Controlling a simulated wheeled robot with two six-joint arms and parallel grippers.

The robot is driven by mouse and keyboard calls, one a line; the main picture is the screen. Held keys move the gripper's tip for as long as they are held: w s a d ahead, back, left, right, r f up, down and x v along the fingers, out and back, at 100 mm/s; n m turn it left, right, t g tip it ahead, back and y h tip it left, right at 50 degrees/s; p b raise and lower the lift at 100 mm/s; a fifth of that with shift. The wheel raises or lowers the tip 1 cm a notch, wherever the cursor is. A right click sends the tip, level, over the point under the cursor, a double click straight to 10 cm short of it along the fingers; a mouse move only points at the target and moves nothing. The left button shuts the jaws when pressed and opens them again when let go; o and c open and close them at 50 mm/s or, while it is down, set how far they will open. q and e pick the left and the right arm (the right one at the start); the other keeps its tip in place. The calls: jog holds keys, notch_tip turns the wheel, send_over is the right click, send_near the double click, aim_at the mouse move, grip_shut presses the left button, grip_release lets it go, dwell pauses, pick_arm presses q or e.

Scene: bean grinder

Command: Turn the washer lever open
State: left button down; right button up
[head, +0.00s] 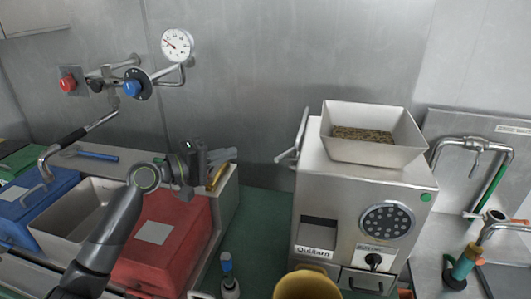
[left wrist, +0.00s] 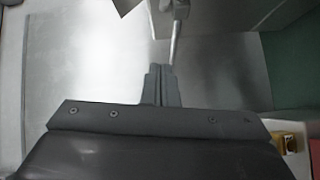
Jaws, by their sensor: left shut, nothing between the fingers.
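A thin metal lever (head: 299,137) stands out from the left side of the steel grinder (head: 340,205). I take it as the washer lever, though no label shows this. A metal rod (left wrist: 175,40), apparently the same lever, shows in the left wrist view just beyond my fingertips. My left gripper (head: 233,154) points right toward the lever, with a clear gap in the head view. Its fingers (left wrist: 160,72) are together and empty. Contact with the rod cannot be told. My right gripper is out of view.
A wall tap has a blue knob (head: 132,88) and a red knob (head: 67,83), with a gauge (head: 177,44) above. A red box (head: 160,249) sits below my left arm. A yellow object (head: 217,177) is close under the gripper.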

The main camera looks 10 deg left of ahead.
aim_at(284, 156)
pick_arm(q)
jog(key=w+d+f+p, duration=0.1)
jog(key=w+d+p, duration=0.3)
jog(key=d, duration=0.5)
jog(key=shift+w+p, duration=0.15)
jog(key=shift+p, duration=0.4)
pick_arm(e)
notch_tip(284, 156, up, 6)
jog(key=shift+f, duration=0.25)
pick_arm(q)
jog(key=shift+d+f, duration=0.1)
jog(key=shift+f, duration=0.05)
jog(key=shift+d, duration=0.1)
